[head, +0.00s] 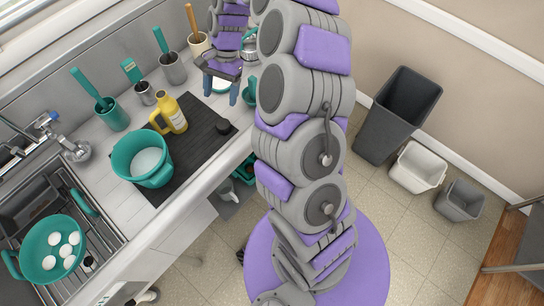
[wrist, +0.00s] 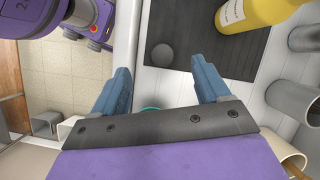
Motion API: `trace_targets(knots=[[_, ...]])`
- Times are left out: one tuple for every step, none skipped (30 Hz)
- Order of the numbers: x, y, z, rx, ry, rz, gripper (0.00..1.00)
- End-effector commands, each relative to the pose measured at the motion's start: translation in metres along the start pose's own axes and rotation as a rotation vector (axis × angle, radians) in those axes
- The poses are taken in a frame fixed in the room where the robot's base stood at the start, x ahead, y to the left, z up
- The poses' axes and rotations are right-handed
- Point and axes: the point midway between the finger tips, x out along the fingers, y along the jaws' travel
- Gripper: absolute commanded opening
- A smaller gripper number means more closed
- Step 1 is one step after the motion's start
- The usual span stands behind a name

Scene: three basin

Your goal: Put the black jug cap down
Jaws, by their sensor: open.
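The black jug cap (head: 223,127) lies on the dark mat (head: 190,160), near its right edge, in the head view. In the wrist view the cap (wrist: 162,54) is a small dark disc on the mat, beyond my fingertips. My gripper (head: 220,91) is open with nothing between its blue fingers, above the counter behind the cap and apart from it. Both fingers of my gripper (wrist: 160,68) show in the wrist view. The yellow jug (head: 172,116) stands upright on the mat, left of the cap.
A teal pot (head: 126,159) stands at the mat's left. Teal and grey utensil holders (head: 112,118) line the back of the counter. A teal colander (head: 38,243) with white round things sits over the sink. Three bins (head: 397,115) stand on the floor at the right.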

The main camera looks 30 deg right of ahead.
Motion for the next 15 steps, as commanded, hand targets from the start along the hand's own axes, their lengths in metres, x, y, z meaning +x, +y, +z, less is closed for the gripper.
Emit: trace_targets(knots=[[-0.01, 0.002, 0.019, -0.061, 0.006, 0.0, 0.75], [-0.015, 0.004, 0.03, -0.099, 0.009, 0.002, 0.75], [-0.022, 0.007, 0.046, -0.152, 0.014, 0.006, 0.75], [-0.025, 0.011, 0.058, -0.191, 0.017, 0.012, 0.75], [-0.029, 0.014, 0.069, -0.228, 0.021, 0.016, 0.75], [-0.035, 0.019, 0.083, -0.278, 0.029, 0.022, 0.75], [-0.037, 0.024, 0.093, -0.314, 0.033, 0.032, 0.75], [-0.04, 0.029, 0.103, -0.349, 0.039, 0.039, 0.75], [-0.044, 0.036, 0.115, -0.394, 0.048, 0.046, 0.75], [-0.045, 0.043, 0.124, -0.425, 0.053, 0.056, 0.75], [-0.048, 0.05, 0.134, -0.458, 0.059, 0.065, 0.75], [-0.05, 0.058, 0.144, -0.497, 0.069, 0.076, 0.75], [-0.051, 0.066, 0.152, -0.526, 0.076, 0.086, 0.75], [-0.053, 0.074, 0.16, -0.553, 0.084, 0.097, 0.75], [-0.053, 0.084, 0.169, -0.588, 0.092, 0.111, 0.75]])
